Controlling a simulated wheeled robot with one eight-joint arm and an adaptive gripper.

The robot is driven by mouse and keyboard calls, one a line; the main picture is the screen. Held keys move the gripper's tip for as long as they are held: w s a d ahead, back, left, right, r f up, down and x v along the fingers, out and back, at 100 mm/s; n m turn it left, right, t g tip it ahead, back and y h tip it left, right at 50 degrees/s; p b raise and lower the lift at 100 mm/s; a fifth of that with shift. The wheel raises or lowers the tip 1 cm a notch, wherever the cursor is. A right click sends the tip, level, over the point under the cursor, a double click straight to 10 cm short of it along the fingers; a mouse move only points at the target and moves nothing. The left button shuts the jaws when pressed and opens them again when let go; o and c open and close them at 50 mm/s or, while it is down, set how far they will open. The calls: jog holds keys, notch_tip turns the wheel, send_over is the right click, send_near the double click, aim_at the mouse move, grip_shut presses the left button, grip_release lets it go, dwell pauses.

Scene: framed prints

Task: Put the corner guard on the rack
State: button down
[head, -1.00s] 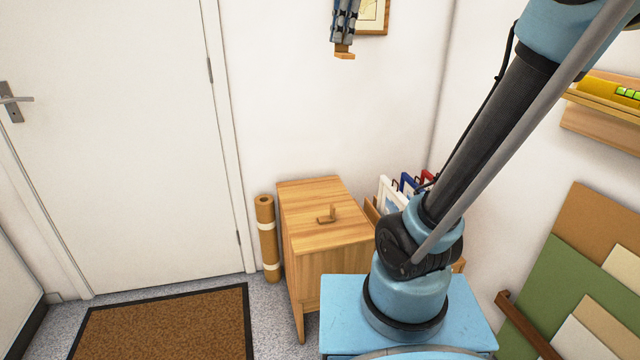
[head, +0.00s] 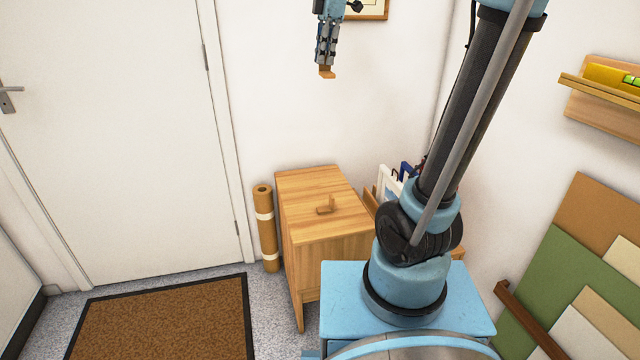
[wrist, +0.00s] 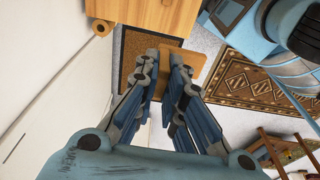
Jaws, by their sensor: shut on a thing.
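My gripper (head: 326,62) is high in front of the white wall in the head view, pointing down. It is shut on a small orange-brown piece, which looks like the corner guard (head: 327,73). In the wrist view the guard (wrist: 185,65) shows at the fingertips of my gripper (wrist: 164,62), partly hidden by them. The guard is in the air, well above the wooden cabinet (head: 310,183). A similar small L-shaped wooden piece (head: 326,208) is on the cabinet top. I cannot tell for certain which thing is the rack; a wooden wall shelf (head: 590,95) is at the right.
Framed prints (head: 390,185) stand beside the cabinet, partly behind my arm. A brown roll (head: 265,230) stands left of the cabinet. A yellow level (head: 610,77) is on the wall shelf. Coloured boards (head: 580,245) lean at the right. A doormat (head: 165,320) lies before the door.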

jog(key=w+a+f, duration=0.2)
jog(key=w+f, duration=0.3)
jog(key=f, duration=0.6)
jog(key=w+a+f, duration=0.1)
jog(key=w+f, duration=0.5)
jog(key=f, duration=0.5)
jog(key=shift+w+a+f, duration=0.1)
jog(key=shift+w+f, duration=0.05)
jog(key=shift+f, duration=6.4)
jog(key=shift+w+f, duration=0.15)
jog(key=shift+f, duration=6.35)
jog(key=c, duration=1.9)
grip_release()
jog(key=shift+c, duration=0.2)
jog(key=shift+o, duration=1.3)
